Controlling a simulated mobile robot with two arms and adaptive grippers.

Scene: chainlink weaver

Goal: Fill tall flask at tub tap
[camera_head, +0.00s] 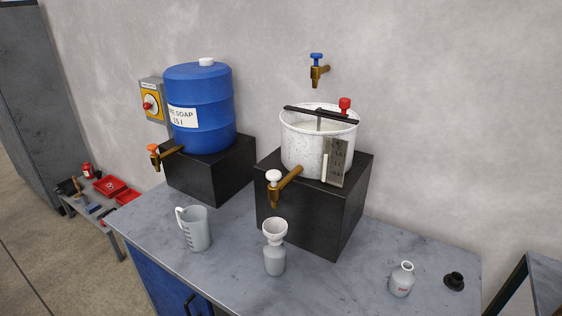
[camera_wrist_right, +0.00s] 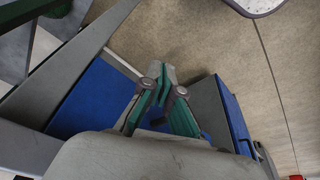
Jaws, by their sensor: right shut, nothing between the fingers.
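A white speckled tub (camera_head: 303,150) stands on a black block. Its brass tap (camera_head: 285,184) with a white handle points out over the counter. Below the tap, a pale grey flask (camera_head: 275,263) stands upright with a white funnel (camera_head: 275,231) in its mouth. I cannot tell for sure which is the tall flask. My right gripper (camera_wrist_right: 164,85) is shut and empty in the right wrist view, away from these things. My left gripper is not in view.
A blue soap drum (camera_head: 206,130) with an orange-handled tap (camera_head: 165,155) stands on another black block (camera_head: 222,170). A measuring jug (camera_head: 196,232) is at front left, a black stopper (camera_head: 454,282) at right. A blue-handled wall tap (camera_head: 318,72) is above the tub.

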